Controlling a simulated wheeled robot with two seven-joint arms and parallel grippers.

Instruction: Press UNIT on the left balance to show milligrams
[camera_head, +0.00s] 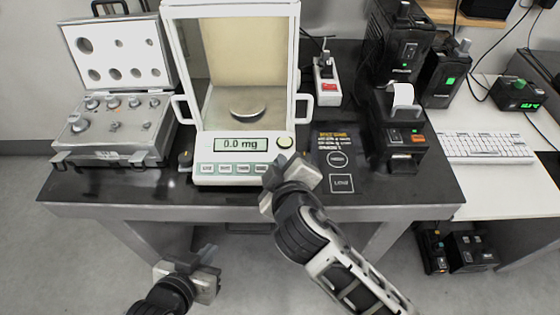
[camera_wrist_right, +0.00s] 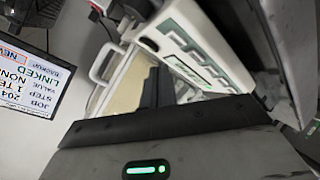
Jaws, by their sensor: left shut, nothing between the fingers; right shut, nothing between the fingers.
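The balance (camera_head: 244,183) stands on the dark table with its glass draft shield and a round pan (camera_head: 248,104). Its display (camera_head: 240,145) reads "0.0 mg". A row of labelled keys (camera_head: 232,168) runs below the display; the rightmost end is hidden by my right gripper (camera_head: 284,174). That gripper is shut and empty at the front right corner of the panel; I cannot tell whether it touches a key. The balance's key panel (camera_wrist_right: 188,42) also shows in the right wrist view. My left gripper (camera_head: 196,272) is shut and empty, low in front of the table.
An open weight case (camera_head: 105,157) stands left of the balance. A black printer (camera_head: 398,135), a power strip (camera_head: 327,92) and a dark labelled mat (camera_head: 341,160) are to the right. A white side table holds a keyboard (camera_head: 484,146). A screen (camera_wrist_right: 35,82) shows in the right wrist view.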

